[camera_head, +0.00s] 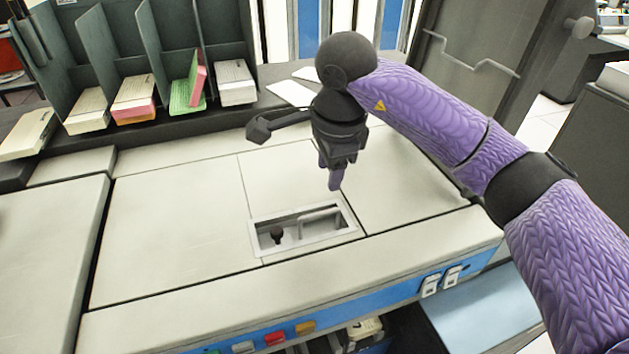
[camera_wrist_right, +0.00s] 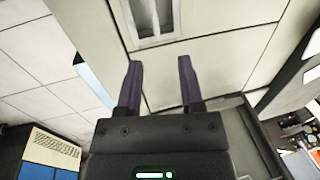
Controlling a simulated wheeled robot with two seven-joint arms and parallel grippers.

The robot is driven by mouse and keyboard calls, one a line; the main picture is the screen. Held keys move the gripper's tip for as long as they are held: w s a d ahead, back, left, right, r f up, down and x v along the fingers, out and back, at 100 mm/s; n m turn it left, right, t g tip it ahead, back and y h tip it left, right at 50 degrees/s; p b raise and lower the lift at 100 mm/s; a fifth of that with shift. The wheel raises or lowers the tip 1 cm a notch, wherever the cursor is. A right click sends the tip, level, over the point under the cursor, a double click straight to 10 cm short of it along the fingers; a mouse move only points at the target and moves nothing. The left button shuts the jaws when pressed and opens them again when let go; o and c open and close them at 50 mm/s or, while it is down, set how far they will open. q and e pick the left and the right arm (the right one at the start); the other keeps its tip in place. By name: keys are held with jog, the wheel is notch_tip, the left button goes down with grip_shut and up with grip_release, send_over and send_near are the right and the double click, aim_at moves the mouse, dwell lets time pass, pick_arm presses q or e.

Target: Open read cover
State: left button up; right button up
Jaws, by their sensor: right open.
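The read cover is most likely the flat cream panel (camera_head: 180,220) on top of the machine; its seams show and it lies flat and closed. A recessed slot (camera_head: 286,238) near the front edge holds a metal bar handle (camera_head: 320,219) and a small dark knob (camera_head: 277,233). My right gripper (camera_head: 332,180) hangs above and behind the slot, apart from it. In the right wrist view the two purple fingers (camera_wrist_right: 161,85) are spread with nothing between them, and the recess (camera_wrist_right: 155,18) shows beyond their tips. My left gripper is not in view.
Dark card bins (camera_head: 150,50) with several card stacks stand at the back left. Loose white cards (camera_head: 290,92) lie behind the gripper. Coloured buttons (camera_head: 275,338) and white switches (camera_head: 440,281) line the blue front. The panel top left of the slot is clear.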

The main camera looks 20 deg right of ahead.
aim_at(324, 212)
jog(key=f, duration=0.3)
jog(key=f+b, duration=0.1)
jog(key=f, duration=0.2)
jog(key=w+f+b, duration=0.1)
jog(key=f, duration=0.1)
jog(key=shift+f, duration=0.4)
jog(key=shift+f+b, duration=0.3)
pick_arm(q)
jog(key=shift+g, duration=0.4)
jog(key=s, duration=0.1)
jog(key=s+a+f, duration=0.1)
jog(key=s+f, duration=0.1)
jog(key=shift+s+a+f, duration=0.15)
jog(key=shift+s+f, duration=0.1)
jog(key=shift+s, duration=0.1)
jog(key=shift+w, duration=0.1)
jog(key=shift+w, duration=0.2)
pick_arm(e)
grip_shut()
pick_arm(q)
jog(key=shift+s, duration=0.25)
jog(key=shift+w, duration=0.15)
